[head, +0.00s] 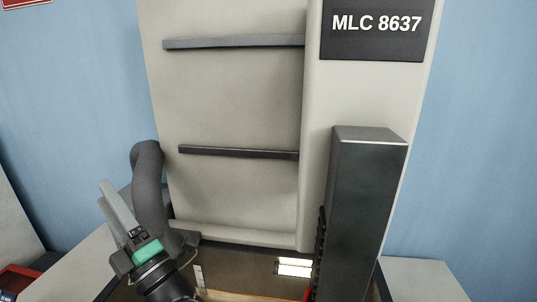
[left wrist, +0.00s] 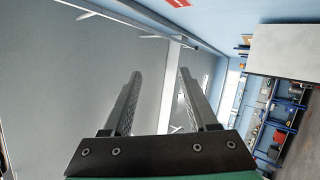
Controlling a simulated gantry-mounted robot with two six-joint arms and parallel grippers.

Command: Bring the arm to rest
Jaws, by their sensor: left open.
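My left gripper (head: 110,195) is at the lower left of the head view, raised with its two grey fingers pointing up and to the left. It is in front of the left edge of the large pale cabinet. In the left wrist view the two dark fingers (left wrist: 160,74) are spread apart with nothing between them, so it is open and empty. The fingers touch nothing that I can see. My right gripper is not in view.
The pale cabinet (head: 235,105) with dark horizontal bars and the sign MLC 8637 (head: 378,29) fills the middle. Blue wall shows on both sides. A red item (head: 18,281) is at the lower left corner. Blue shelving (left wrist: 277,118) with several items shows in the left wrist view.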

